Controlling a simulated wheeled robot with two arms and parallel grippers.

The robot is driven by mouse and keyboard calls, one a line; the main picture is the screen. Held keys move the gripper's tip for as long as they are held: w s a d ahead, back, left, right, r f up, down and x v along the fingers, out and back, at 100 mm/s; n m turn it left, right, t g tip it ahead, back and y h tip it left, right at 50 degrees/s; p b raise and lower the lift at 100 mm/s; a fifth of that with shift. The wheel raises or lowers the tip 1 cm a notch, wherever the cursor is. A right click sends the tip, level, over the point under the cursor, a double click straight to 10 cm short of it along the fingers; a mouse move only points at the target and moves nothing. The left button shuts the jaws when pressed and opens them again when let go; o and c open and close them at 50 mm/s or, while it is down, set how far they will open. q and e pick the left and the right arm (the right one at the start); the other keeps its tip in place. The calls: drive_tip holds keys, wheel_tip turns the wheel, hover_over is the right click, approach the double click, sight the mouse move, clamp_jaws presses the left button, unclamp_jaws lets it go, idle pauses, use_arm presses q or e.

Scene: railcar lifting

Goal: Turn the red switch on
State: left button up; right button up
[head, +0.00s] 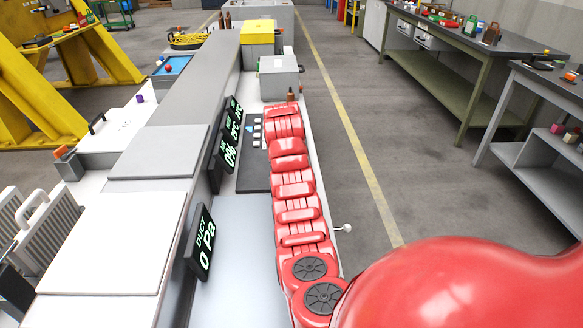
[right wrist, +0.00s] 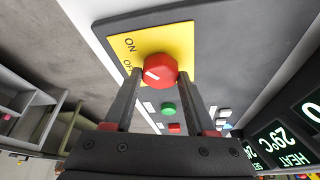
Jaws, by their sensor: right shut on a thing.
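The red switch (right wrist: 160,68) is a round red knob on a yellow plate (right wrist: 181,40) in the right wrist view. The plate is marked ON and OFF at its left. The knob's white mark is on its left side, nearer OFF than ON. My right gripper (right wrist: 160,75) has a finger on each side of the knob and is shut on it. In the head view my red right arm reaches along the console and hides the switch and gripper. My left gripper is in neither view.
A green button (right wrist: 168,109) and several white keys sit below the plate. Lit displays (head: 205,240) line the console. A grey box (head: 281,78) and a yellow-topped box (head: 257,31) stand beyond. Open floor with a yellow line lies right, before workbenches (head: 455,50).

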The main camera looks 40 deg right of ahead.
drive_tip(key=shift+m+g+b, duration=0.3)
drive_tip(key=shift+m, duration=0.5)
drive_tip(key=o, duration=1.4)
drive_tip(key=shift+c, duration=0.2)
drive_tip(key=shift+r, duration=0.1)
drive_tip(key=v, duration=1.7)
drive_tip(key=shift+w+a, duration=0.2)
drive_tip(key=shift+a, duration=0.15)
drive_tip(key=shift+r, duration=0.1)
